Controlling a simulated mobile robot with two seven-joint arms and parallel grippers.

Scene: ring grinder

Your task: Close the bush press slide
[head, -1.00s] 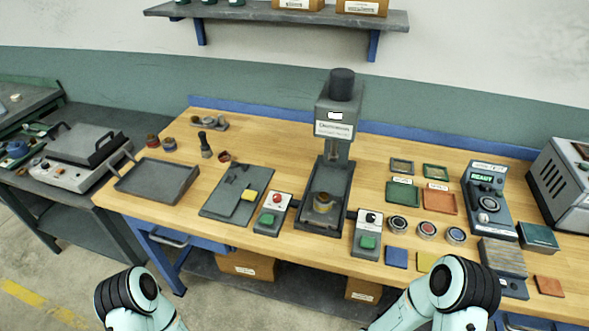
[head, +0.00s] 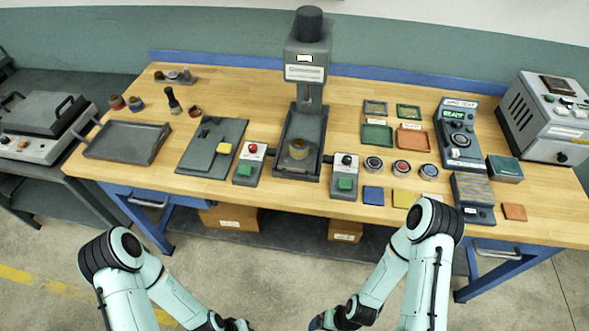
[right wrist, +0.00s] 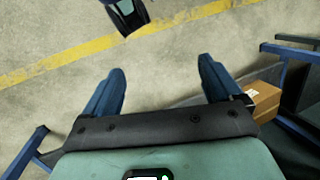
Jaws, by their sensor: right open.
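The grey bush press (head: 306,65) stands upright at the middle of the wooden bench. Its dark slide bed (head: 282,160) lies at the base, with a brass-coloured bush (head: 298,149) in a round seat on it. I cannot tell how far the slide is out. My right gripper (right wrist: 161,66) is open and empty in the right wrist view, over the floor. In the head view the right hand shows only partly at the bottom edge. My left gripper (head: 240,324) is also at the bottom edge, its fingers too small and cut off to read. Both are apart from the press, in front of the bench.
Control boxes with green buttons stand left (head: 248,165) and right (head: 345,177) of the press base. A grey tray (head: 126,142) and a dark plate (head: 211,148) lie to the left. Coloured trays, gauges and a tester (head: 459,135) fill the right. Floor before the bench is open.

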